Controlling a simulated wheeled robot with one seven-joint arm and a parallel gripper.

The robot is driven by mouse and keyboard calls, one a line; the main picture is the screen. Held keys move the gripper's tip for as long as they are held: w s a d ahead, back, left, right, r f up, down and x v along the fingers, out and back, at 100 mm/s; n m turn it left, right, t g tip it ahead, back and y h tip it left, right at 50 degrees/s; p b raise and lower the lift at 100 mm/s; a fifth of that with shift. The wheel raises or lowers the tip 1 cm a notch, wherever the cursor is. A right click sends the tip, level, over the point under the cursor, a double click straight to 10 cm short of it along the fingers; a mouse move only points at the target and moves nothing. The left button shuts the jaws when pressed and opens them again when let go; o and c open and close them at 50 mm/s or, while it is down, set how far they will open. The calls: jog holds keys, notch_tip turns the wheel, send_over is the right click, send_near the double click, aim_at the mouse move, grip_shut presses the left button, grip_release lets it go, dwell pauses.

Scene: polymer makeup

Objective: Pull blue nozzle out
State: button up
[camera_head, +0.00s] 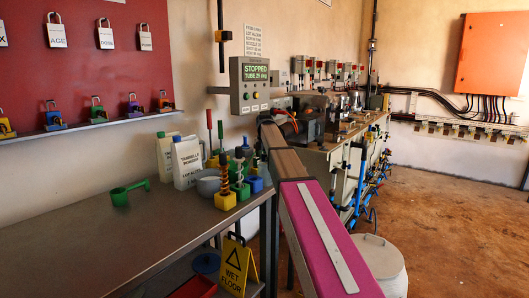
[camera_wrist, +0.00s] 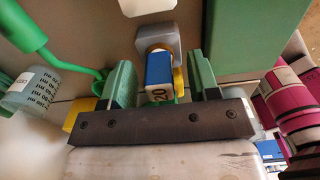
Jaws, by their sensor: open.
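In the wrist view, my gripper (camera_wrist: 162,75) is open, with one green finger on each side of a blue block (camera_wrist: 158,68). The block has a pale end face marked "20", and narrow gaps show between it and both fingers. It appears to be the blue nozzle, seated against a rounded grey part (camera_wrist: 157,38); how deep it sits is hidden. A yellow part (camera_wrist: 179,80) shows beside its right side. I cannot make out my fingers or this nozzle with certainty in the head view.
Wrist view: a labelled clear beaker (camera_wrist: 32,90) and a green handle (camera_wrist: 35,30) lie left. Head view: a metal table (camera_head: 95,235) holds white bottles (camera_head: 187,162), a green scoop (camera_head: 130,192) and coloured blocks with upright tools (camera_head: 225,200). A yellow floor sign (camera_head: 236,264) stands by the table.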

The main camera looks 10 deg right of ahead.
jog(key=shift+f, duration=0.25)
jog(key=c, duration=1)
jog(key=shift+r, duration=0.7)
jog(key=shift+r, duration=1.95)
